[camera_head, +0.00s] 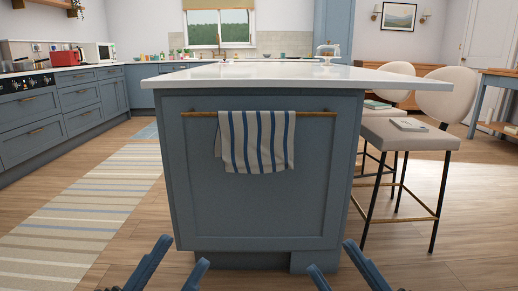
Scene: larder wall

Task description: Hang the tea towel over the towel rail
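The tea towel (256,142), white with blue stripes, hangs over the brass towel rail (315,114) on the end panel of the blue kitchen island. It hangs left of the rail's middle, its lower edge slightly uneven. My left gripper (173,262) and my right gripper (334,263) are at the bottom edge of the view, well below and apart from the towel. Each shows two blue fingers spread apart with nothing between them. The lower parts of both are cut off by the frame.
The island's white worktop (260,76) overhangs to the right. A striped runner (85,215) lies on the left floor, by blue cabinets (40,120). The floor around the island's front is clear.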

